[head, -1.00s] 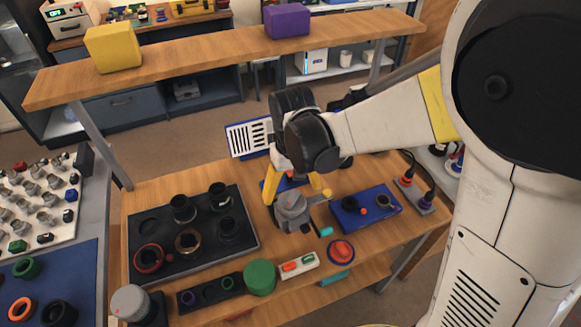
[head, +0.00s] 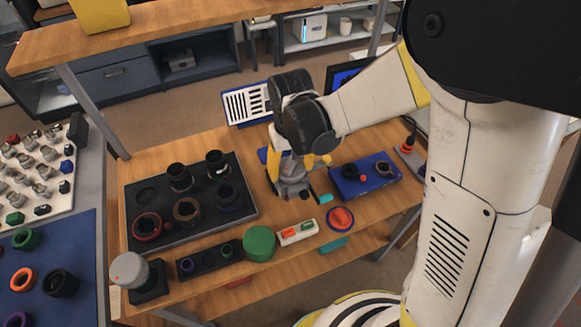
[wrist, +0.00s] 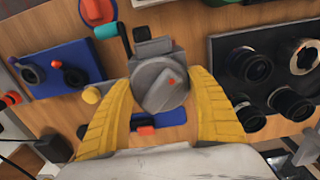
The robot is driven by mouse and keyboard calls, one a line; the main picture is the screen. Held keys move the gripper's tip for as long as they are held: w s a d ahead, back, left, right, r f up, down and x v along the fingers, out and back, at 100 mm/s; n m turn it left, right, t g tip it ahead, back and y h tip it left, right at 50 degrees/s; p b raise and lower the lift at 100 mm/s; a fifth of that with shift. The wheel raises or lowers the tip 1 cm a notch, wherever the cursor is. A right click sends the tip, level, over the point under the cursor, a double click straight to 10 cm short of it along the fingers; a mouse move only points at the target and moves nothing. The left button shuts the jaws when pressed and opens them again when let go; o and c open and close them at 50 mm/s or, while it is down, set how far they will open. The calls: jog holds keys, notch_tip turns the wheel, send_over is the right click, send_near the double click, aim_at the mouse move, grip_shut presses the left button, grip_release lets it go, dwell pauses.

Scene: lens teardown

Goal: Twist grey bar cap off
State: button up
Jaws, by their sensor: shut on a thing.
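My gripper (wrist: 161,80) is shut on the cap, one yellow finger at each side, seen from above in the wrist view. In the head view my gripper (head: 297,163) points down over the fixture, and its fingers and wrist hide most of the cap. I cannot tell whether the cap has turned.
A black tray (head: 150,242) with several lens parts lies left of the fixture. A blue mat (head: 348,188) with small parts lies to the right. A green cylinder (head: 259,243), a red button (head: 340,218) and a switch box (head: 297,232) stand in front. A wooden shelf (head: 200,30) spans behind.

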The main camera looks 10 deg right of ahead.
jog(key=shift+n, duration=1.3)
jog(key=shift+n+b, duration=0.35)
jog(key=shift+n, duration=0.95)
jog(key=shift+n, duration=1.3)
jog(key=shift+n, duration=0.6)
